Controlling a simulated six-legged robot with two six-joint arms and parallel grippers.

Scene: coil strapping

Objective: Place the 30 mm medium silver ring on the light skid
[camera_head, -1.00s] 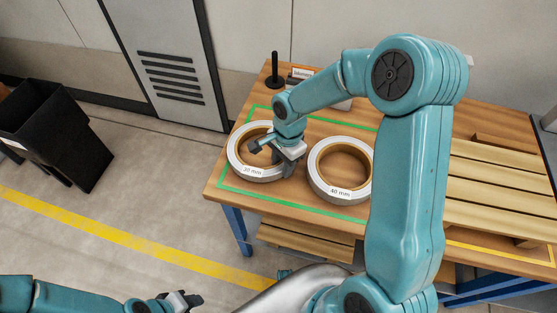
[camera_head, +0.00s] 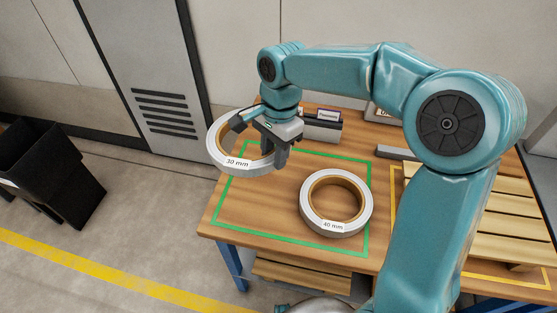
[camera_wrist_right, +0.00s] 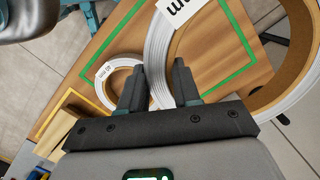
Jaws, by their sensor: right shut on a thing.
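The silver ring labelled 30 mm (camera_head: 238,163) is held up over the left end of the wooden table, partly past its left edge. My right gripper (camera_head: 262,141) is shut on its band, one finger inside the ring and one outside. In the right wrist view the ring's band (camera_wrist_right: 160,45) runs between the fingers (camera_wrist_right: 160,78). The light skid (camera_head: 505,205), made of pale wooden slats, is at the right of the table, partly hidden by my right arm. My left gripper is out of view.
A silver 40 mm ring (camera_head: 333,226) lies flat inside the green outline (camera_head: 290,236) on the table. A yellow outline (camera_head: 480,277) surrounds the skid. A black bin (camera_head: 50,175) is on the floor at left.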

